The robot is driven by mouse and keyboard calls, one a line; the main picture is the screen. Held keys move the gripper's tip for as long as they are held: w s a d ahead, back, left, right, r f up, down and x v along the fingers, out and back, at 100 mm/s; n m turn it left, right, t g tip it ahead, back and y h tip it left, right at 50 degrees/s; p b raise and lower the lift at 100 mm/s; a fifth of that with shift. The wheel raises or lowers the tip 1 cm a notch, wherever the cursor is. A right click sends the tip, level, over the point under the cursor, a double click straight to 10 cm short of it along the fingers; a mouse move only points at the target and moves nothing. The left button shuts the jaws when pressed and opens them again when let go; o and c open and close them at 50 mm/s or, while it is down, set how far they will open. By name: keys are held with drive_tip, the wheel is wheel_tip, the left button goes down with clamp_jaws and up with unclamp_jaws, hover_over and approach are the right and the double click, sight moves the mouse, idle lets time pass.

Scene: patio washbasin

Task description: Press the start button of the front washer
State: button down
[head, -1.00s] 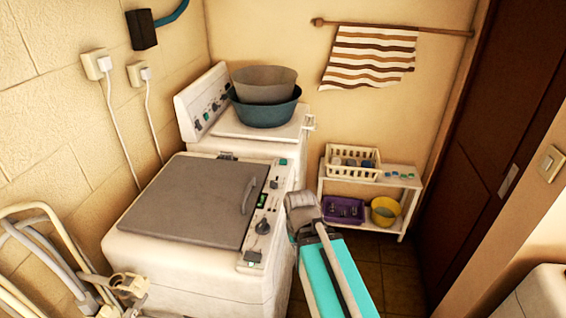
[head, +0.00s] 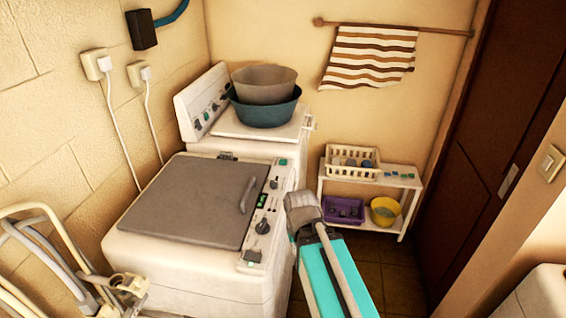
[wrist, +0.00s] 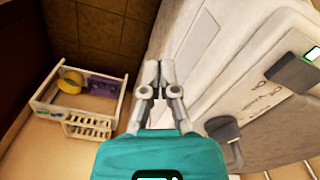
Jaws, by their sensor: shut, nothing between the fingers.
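The front washer (head: 190,270) is white with a closed grey lid (head: 195,205). I cannot read which is start. My gripper (head: 295,198) is shut and empty, just right of the strip, apart from the buttons. In the wrist view my gripper (wrist: 152,70) points down beside the washer's side. A knob (wrist: 222,130) and a green-lit button (wrist: 313,54) show at right.
A second white washer (head: 250,128) stands behind, bearing a teal basin (head: 265,110) and a grey basin (head: 265,85). A low white shelf (head: 395,180) with baskets stands at the back right. Floor (head: 385,280) shows right of the washer.

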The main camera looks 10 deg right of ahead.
sight(283, 162)
drive_tip(key=w+r+m+t+p, duration=0.1)
drive_tip(key=w, duration=0.7)
drive_tip(key=w+d+r+m+t+y+p, duration=0.1)
drive_tip(key=w+r+t, duration=0.1)
drive_tip(key=w, duration=0.7)
drive_tip(key=w+r+m+t+p, duration=0.1)
drive_tip(key=w+r, duration=0.1)
drive_tip(key=w, duration=0.6)
drive_tip(key=shift+w+d+t+y, duration=0.15)
drive_tip(key=shift+w+t+y, duration=0.15)
drive_tip(key=shift+w+t, duration=0.1)
drive_tip(key=w+d+r+m+t+p, duration=0.1)
drive_tip(key=w+d+r+t, duration=0.1)
drive_tip(key=w, duration=0.8)
drive_tip(key=w+d+r+m+t+p, duration=0.1)
drive_tip(key=w+r, duration=0.3)
drive_tip(key=w, duration=0.5)
drive_tip(key=shift+w+d+r+m+t+p, duration=0.2)
drive_tip(key=shift+w+d+m+t+p, duration=0.2)
drive_tip(key=shift+d+m+t, duration=0.25)
drive_tip(key=shift+f, duration=0.15)
wheel_tip(283, 162, down, 8)
drive_tip(key=b, duration=0.8)
drive_tip(key=shift+f+b, duration=0.25)
drive_tip(key=shift+b, duration=0.15)
